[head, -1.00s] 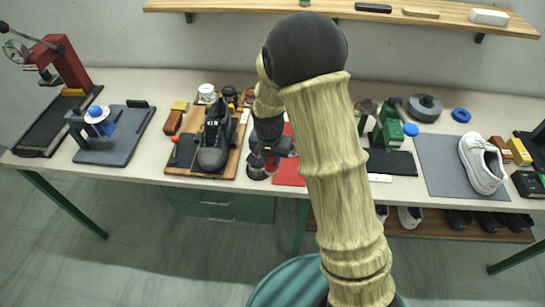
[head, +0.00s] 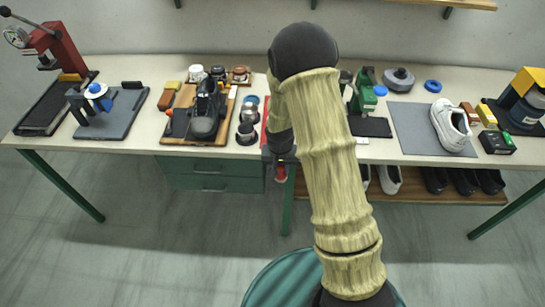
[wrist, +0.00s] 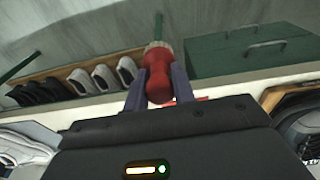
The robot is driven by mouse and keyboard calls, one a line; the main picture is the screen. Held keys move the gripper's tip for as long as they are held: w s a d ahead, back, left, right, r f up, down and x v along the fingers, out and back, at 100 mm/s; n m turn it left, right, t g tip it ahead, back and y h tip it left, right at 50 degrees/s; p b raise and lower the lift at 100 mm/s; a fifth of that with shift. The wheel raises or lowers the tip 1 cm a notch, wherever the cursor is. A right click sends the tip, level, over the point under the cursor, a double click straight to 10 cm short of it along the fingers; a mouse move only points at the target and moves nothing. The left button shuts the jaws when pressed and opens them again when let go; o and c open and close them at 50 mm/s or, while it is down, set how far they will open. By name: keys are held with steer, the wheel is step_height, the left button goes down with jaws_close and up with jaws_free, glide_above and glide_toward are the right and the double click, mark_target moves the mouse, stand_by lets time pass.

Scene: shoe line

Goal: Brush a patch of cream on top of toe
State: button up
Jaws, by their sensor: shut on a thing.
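The black shoe (head: 207,112) stands on a wooden board (head: 171,138) at the left of the bench, its toe facing the front edge. A corner of the board (wrist: 272,97) and part of the dark shoe (wrist: 303,132) show at the right of the wrist view. My gripper (wrist: 158,85) is shut on a red-handled brush (wrist: 158,78), whose light collar points away from me. In the head view the red handle (head: 281,173) hangs by the bench's front edge, right of the shoe. Cream jars, one white (head: 196,73) and one brown (head: 240,75), stand behind the shoe.
Metal cups (head: 246,133) stand between the shoe board and my gripper. A press (head: 55,50) and a clamp stand (head: 98,95) are at the left. A white shoe (head: 450,125) lies on a grey mat at the right. A green drawer unit (head: 210,170) hangs below the bench.

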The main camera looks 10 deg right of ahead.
steer(key=s+d+f+n, duration=0.2)
steer(key=d+f, duration=0.2)
steer(key=f, duration=0.3)
steer(key=shift+s+d+y, duration=0.25)
steer(key=shift+s+y, duration=0.05)
steer(key=shift+s, duration=0.1)
